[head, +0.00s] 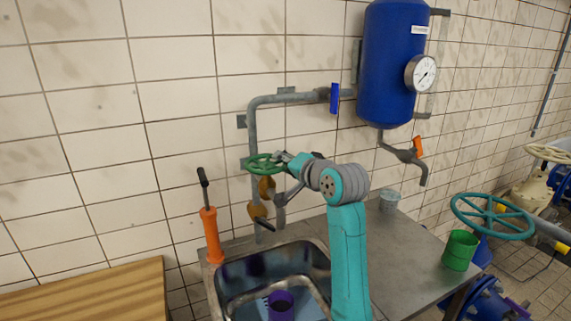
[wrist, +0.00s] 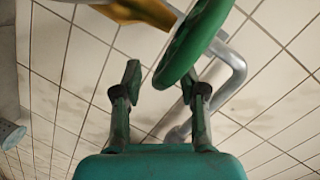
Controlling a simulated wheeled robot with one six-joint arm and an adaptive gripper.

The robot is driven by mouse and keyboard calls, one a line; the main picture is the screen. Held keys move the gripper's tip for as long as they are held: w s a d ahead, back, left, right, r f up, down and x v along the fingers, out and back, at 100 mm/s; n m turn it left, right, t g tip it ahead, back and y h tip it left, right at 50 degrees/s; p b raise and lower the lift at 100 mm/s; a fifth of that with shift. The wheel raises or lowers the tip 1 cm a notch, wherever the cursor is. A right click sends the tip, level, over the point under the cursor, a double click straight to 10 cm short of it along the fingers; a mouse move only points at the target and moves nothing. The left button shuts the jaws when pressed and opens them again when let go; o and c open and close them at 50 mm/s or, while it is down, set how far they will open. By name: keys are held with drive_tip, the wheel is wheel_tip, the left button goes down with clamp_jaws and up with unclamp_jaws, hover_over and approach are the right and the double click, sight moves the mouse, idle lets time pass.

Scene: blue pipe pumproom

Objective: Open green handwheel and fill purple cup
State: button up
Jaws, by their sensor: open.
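The green handwheel (head: 262,166) sits on a brass valve on the wall pipe above the sink. My gripper (head: 284,158) is at the right side of the wheel. In the wrist view my gripper (wrist: 160,76) is open, its two fingers apart, with the wheel's green rim (wrist: 182,52) between and just beyond the fingertips, nearer the right finger. I cannot tell whether a finger touches it. The purple cup (head: 281,306) stands in the sink below, cut off by the lower picture edge. Its contents are not clear.
The steel sink (head: 224,297) lies below the pipes. An orange-handled tool (head: 212,235) stands at its left. A green cup (head: 460,250) and a grey cup (head: 389,202) stand on the counter (head: 400,255). A blue tank (head: 388,70) hangs at the upper right.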

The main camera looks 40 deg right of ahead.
clamp_jaws()
drive_tip(key=shift+f, duration=0.1)
drive_tip(key=shift+w+d+n+y, duration=0.15)
drive_tip(key=shift+d+n+y, duration=0.1)
drive_tip(key=shift+n+y, duration=0.35)
drive_tip(key=shift+w+d+f+n+y, duration=0.1)
drive_tip(key=shift+w+n+y, duration=0.1)
drive_tip(key=shift+n+y, duration=0.4)
drive_tip(key=shift+w+d+f+n+y, duration=0.1)
drive_tip(key=shift+w+n+y, duration=0.1)
drive_tip(key=shift+y, duration=0.7)
drive_tip(key=shift+c, duration=0.3)
unclamp_jaws()
drive_tip(key=shift+o, duration=0.3)
drive_tip(key=shift+r, duration=0.1)
